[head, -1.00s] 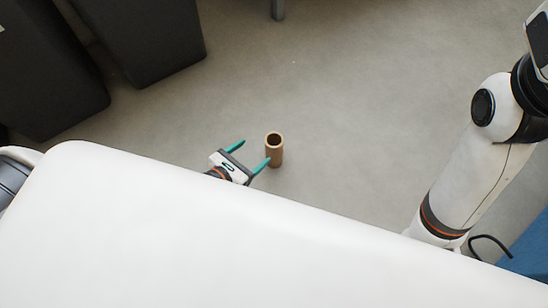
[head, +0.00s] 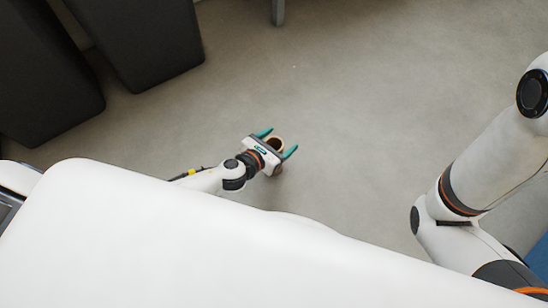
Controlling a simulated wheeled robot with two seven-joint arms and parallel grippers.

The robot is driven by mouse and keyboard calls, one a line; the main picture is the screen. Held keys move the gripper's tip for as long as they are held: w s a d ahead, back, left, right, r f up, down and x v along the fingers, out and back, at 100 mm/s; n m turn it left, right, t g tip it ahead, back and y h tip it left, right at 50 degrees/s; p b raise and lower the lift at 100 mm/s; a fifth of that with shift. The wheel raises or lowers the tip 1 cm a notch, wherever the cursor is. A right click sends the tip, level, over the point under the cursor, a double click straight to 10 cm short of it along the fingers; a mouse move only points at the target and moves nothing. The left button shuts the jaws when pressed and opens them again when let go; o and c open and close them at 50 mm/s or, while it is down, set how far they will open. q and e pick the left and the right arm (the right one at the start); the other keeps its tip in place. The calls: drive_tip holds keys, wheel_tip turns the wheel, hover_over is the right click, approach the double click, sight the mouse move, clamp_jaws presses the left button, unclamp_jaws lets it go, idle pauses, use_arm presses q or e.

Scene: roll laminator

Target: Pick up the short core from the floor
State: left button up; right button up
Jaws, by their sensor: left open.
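The short core (head: 276,143) is a brown cardboard tube standing upright on the grey floor, in the middle of the head view. Its round open top shows; much of its side is hidden behind my left gripper. My left gripper (head: 277,142) is open, with its two teal fingers on either side of the core. I cannot tell whether the fingers touch it. My right arm comes down at the right, and its gripper is out of view.
Two dark grey bins or cabinets (head: 140,40) stand at the upper left. A grey post or leg (head: 278,12) stands at the top middle. A blue thing (head: 540,262) shows at the right edge. The floor (head: 390,90) around the core is otherwise clear.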

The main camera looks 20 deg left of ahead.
use_arm(q)
drive_tip(key=c, duration=1.4)
drive_tip(key=shift+r, duration=0.1)
